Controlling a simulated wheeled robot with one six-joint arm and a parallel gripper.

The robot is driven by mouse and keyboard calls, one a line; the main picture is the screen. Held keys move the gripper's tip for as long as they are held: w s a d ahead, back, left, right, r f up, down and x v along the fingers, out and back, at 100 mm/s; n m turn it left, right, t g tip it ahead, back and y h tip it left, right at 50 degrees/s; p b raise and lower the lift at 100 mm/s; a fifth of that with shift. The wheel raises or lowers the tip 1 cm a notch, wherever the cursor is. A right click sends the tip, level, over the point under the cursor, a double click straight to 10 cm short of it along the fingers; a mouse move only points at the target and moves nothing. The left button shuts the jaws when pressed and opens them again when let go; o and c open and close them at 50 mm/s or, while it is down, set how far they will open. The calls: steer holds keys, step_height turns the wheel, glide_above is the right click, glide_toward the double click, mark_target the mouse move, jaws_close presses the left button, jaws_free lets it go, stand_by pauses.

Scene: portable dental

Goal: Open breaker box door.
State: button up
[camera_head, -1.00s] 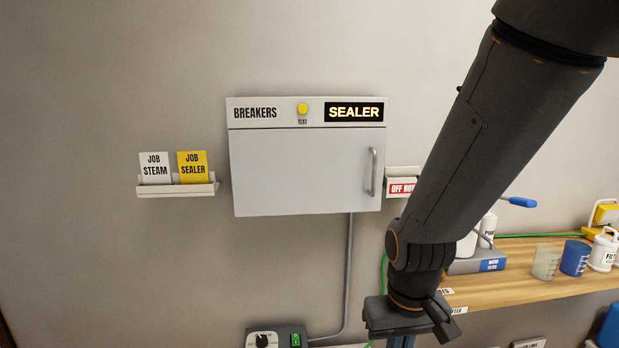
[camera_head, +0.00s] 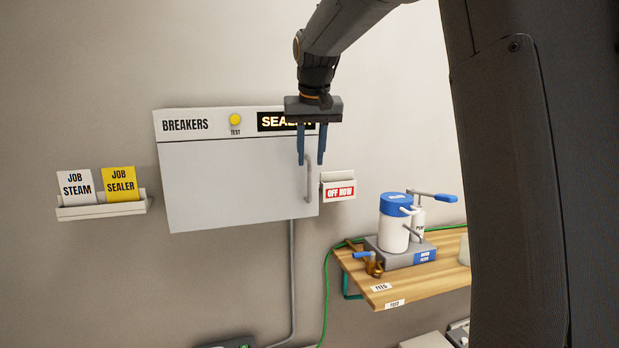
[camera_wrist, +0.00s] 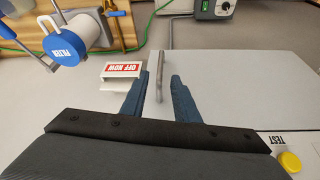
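The breaker box door (camera_head: 235,180) is a flat light-grey panel, shut, on the wall under a strip reading BREAKERS. Its vertical grey bar handle (camera_head: 308,180) is on the right side of the door. My gripper (camera_head: 312,163) points down at the handle's upper end, with its two blue fingers apart. Part of the SEALER sign (camera_head: 275,121) is hidden behind my gripper.
An OFF NOW holder (camera_head: 339,191) is close to the right of the door. A yellow TEST button (camera_head: 235,119) sits above the door. A rack with job cards (camera_head: 103,209) is on the left wall. A wooden shelf (camera_head: 400,282) with a blue-lidded container (camera_head: 395,225) is at right.

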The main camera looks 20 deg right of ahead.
mark_target(310, 173)
steer(key=shift+p+x, duration=0.9)
steer(key=shift+x, duration=2.95)
jaws_close()
